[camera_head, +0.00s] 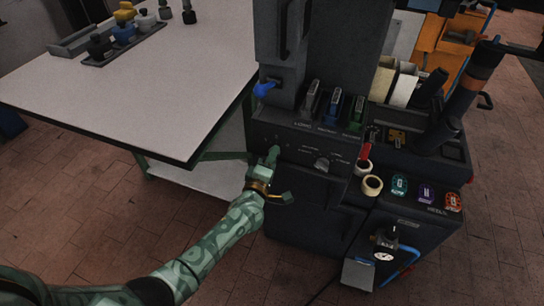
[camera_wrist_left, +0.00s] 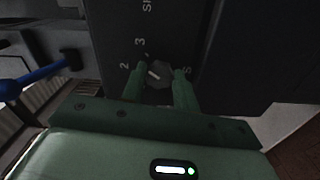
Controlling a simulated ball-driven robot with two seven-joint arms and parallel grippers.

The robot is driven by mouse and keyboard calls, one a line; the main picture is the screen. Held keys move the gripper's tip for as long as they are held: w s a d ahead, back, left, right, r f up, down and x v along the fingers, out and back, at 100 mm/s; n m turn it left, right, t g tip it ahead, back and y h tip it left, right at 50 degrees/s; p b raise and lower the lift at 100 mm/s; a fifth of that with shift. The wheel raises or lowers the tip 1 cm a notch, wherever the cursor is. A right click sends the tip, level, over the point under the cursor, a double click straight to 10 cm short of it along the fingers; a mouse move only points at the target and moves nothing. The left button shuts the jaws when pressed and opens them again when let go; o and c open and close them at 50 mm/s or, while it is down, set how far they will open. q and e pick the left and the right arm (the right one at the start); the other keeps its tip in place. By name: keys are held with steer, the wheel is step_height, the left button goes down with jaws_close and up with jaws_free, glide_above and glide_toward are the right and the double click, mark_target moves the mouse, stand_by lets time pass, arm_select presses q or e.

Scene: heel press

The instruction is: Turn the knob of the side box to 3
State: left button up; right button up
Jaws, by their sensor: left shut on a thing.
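The dark knob (camera_wrist_left: 160,75) sits on a dark panel (camera_wrist_left: 185,25) in the left wrist view. A 2 and a 3 are printed to its left and upper left, and another mark, hard to read, is at its right. A pale mark on the knob lies on its left part, roughly on the side of the 2; its exact aim is hard to tell. My left gripper (camera_wrist_left: 159,86) is shut on the knob, one green finger on each side. In the head view my left gripper (camera_head: 272,156) is at the left of the dark machine's front and hides this knob.
A second knob (camera_head: 322,164) is on the machine's front panel, right of my gripper. A pale table (camera_head: 150,100) is at the left. Tape rolls (camera_head: 372,185) and a gauge (camera_head: 384,255) are at the right.

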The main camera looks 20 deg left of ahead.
arm_select(q)
steer(key=shift+f+m, duration=0.15)
steer(key=shift+m, duration=0.95)
arm_select(e)
steer(key=shift+r, duration=0.3)
steer(key=shift+d, duration=0.15)
arm_select(q)
steer(key=o, duration=1)
steer(key=shift+s+p, duration=0.1)
steer(key=shift+p, duration=0.2)
arm_select(e)
steer(key=shift+w, duration=0.1)
arm_select(q)
steer(key=shift+s+a+p, duration=0.15)
steer(key=shift+s+p, duration=0.95)
steer(key=shift+s, duration=2.95)
steer(key=shift+s+a+p, duration=0.1)
steer(key=shift+s+p, duration=1)
steer(key=shift+s, duration=2.95)
arm_select(e)
steer(key=shift+w+r, duration=0.25)
steer(key=shift+r, duration=0.5)
steer(key=shift+w+r, duration=0.2)
steer(key=shift+r, duration=0.5)
steer(key=shift+w+r, duration=0.25)
steer(key=shift+r, duration=0.5)
